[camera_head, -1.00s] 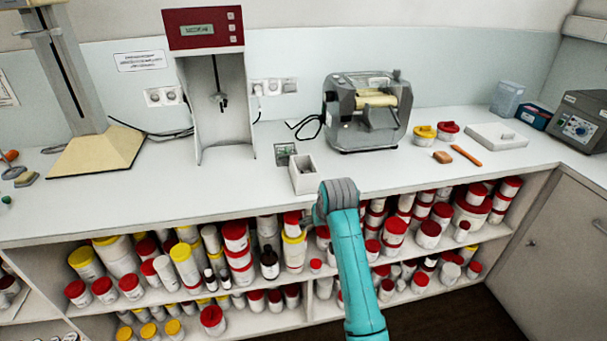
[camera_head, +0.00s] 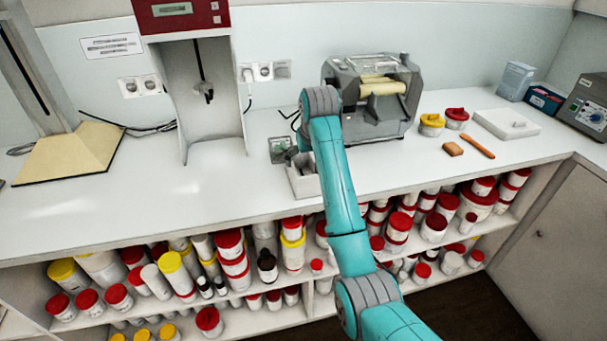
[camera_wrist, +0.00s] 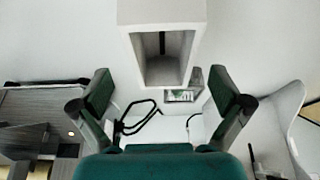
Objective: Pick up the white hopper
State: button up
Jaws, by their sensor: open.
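The white hopper (camera_head: 303,184), a pale open-topped box, stands on the counter near its front edge. My arm partly covers it in the head view. In the wrist view the hopper (camera_wrist: 162,14) is at the top centre, and I look into its hollow, darker inside. My gripper (camera_wrist: 160,82) is open, with its two green-padded fingers spread left and right of the hopper's lower end in the picture. Nothing is held between them. In the head view my gripper is mostly hidden behind my arm, just above the hopper. I cannot tell the exact height gap.
A grey roller mill (camera_head: 374,100) stands right behind the hopper. A red-topped mixer stand (camera_head: 190,75) is to the left. Yellow and red lidded jars (camera_head: 444,120) sit at the right. A small dark-framed square (camera_head: 280,149) lies behind the hopper. The counter's front left is clear.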

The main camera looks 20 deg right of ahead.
aim_at(304, 171)
jog(key=shift+x, duration=3.4)
jog(key=shift+a, duration=0.15)
jog(key=shift+r, duration=0.15)
jog(key=c, duration=1.2)
